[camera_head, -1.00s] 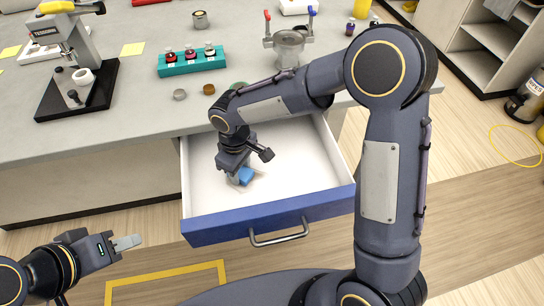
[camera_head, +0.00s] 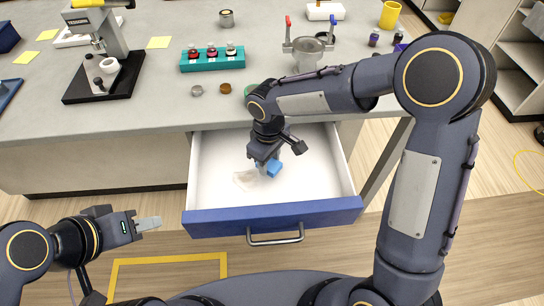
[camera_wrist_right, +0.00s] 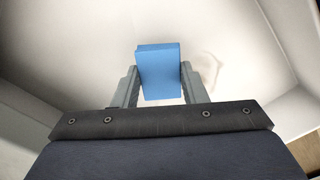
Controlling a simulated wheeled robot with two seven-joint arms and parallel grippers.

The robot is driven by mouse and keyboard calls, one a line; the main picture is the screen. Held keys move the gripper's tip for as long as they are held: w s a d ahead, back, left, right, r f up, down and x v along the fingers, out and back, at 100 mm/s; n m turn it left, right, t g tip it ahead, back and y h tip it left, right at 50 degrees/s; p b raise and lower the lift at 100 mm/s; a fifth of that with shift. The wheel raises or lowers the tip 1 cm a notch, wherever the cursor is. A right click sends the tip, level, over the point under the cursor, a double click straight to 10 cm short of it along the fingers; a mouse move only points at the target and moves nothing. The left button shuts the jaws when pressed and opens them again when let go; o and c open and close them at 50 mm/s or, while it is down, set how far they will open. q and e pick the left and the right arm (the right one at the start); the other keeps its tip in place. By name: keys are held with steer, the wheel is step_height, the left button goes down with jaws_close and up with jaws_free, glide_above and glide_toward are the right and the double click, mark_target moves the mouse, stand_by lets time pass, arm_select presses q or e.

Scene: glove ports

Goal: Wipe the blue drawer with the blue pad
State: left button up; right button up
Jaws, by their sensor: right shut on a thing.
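The blue drawer (camera_head: 275,220) stands pulled out below the bench, with a blue front, a metal handle and a white inside. My right gripper (camera_head: 264,160) reaches down into it and is shut on the blue pad (camera_head: 273,169). The pad also shows between both fingers in the right wrist view (camera_wrist_right: 158,70), low over the white drawer floor; whether it touches the floor is unclear. A faint pale brown smudge (camera_head: 244,180) lies on the drawer floor left of the pad. My left gripper (camera_head: 149,223) is empty, outside the drawer at left; its finger gap cannot be made out.
The bench top above holds a teal rack of small bottles (camera_head: 212,59), a black-based press (camera_head: 103,75), a metal pot (camera_head: 307,53) and small caps (camera_head: 225,88). The drawer walls (camera_head: 194,175) surround my right gripper. The right part of the drawer floor is clear.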

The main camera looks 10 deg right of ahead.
step_height(320, 180, up, 2)
steer(key=shift+w+d+r+p, duration=0.1)
steer(key=shift+p, duration=0.45)
steer(key=shift+r+p, duration=1.05)
steer(key=shift+r, duration=0.3)
